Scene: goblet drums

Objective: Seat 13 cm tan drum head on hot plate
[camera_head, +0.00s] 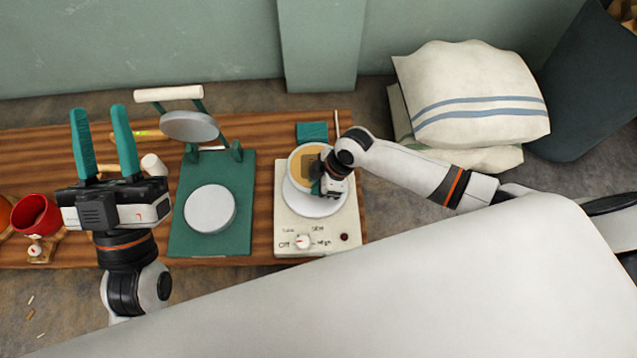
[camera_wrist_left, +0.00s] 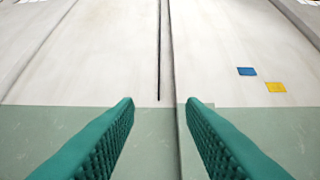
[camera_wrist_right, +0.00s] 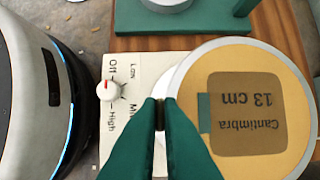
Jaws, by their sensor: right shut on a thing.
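The tan drum head (camera_head: 302,158) is a round disc with a pale rim. In the right wrist view its brown label (camera_wrist_right: 255,130) reads "Cantimbra 13 cm". My right gripper (camera_head: 318,187) is shut on its near edge; the fingertips also show in the right wrist view (camera_wrist_right: 160,105). The disc overlaps the back of the white round plate of the hot plate (camera_head: 320,208). I cannot tell whether it touches the plate. The hot plate has a cream body with a knob and a dark red light. My left gripper (camera_head: 100,110) is open and empty, raised over the table's left part.
A green press (camera_head: 180,240) with a grey disc and a raised upper disc stands left of the hot plate. A red cup (camera_head: 35,215) is at the table's (camera_head: 262,130) far left. A green block (camera_head: 312,131) lies behind the hot plate. Cushions (camera_head: 480,95) are at right.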

